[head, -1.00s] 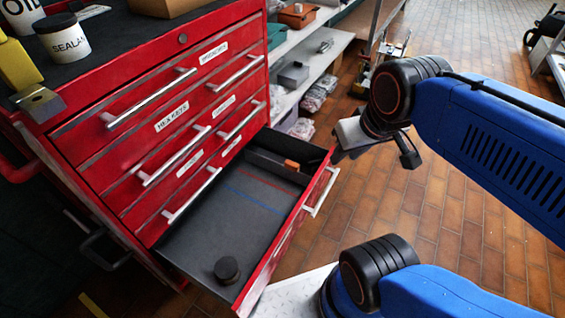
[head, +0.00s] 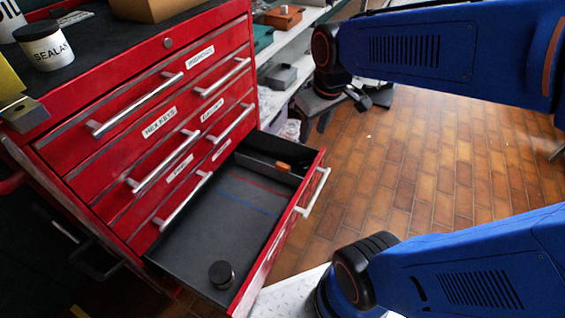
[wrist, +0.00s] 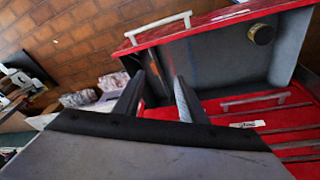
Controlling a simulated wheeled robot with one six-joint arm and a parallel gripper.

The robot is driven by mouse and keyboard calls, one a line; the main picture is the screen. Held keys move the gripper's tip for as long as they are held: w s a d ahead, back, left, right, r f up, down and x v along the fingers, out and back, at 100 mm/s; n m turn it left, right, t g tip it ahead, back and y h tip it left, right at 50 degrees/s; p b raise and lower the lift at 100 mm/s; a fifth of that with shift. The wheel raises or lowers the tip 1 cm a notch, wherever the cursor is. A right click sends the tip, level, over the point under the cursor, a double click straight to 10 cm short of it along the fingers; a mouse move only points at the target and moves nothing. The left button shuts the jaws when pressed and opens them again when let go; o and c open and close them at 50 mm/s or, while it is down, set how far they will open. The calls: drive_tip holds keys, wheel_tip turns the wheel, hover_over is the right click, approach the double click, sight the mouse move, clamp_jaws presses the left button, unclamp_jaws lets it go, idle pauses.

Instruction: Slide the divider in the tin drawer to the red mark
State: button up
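The open tin drawer (head: 200,240) has a dark grey floor and a red front. A dark divider (head: 262,167) stands across its far end, with a small orange piece (head: 283,166) at its top. The red mark (head: 250,181) is a thin line on the floor just nearer than the divider. My gripper (head: 318,120) is beyond the drawer's far end, apart from the divider. In the wrist view its two fingers (wrist: 158,98) are spread with nothing between them, and the drawer floor (wrist: 225,55) shows past them.
A blue line (head: 243,201) crosses the drawer floor nearer than the red mark. The drawer's front handle (head: 313,192) sticks out to the right. Shelves with boxes (head: 283,17) stand behind; open tiled floor lies right.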

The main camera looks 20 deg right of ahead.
drive_tip(key=w+f+n+g, duration=0.2)
drive_tip(key=w+f, duration=0.3)
drive_tip(key=w, duration=0.4)
drive_tip(key=n+g, duration=0.1)
drive_tip(key=n, duration=0.2)
approach(283, 165)
wheel_tip(283, 165, down, 8)
drive_tip(key=shift+w+f, duration=0.1)
drive_tip(key=shift+f, duration=0.15)
clamp_jaws()
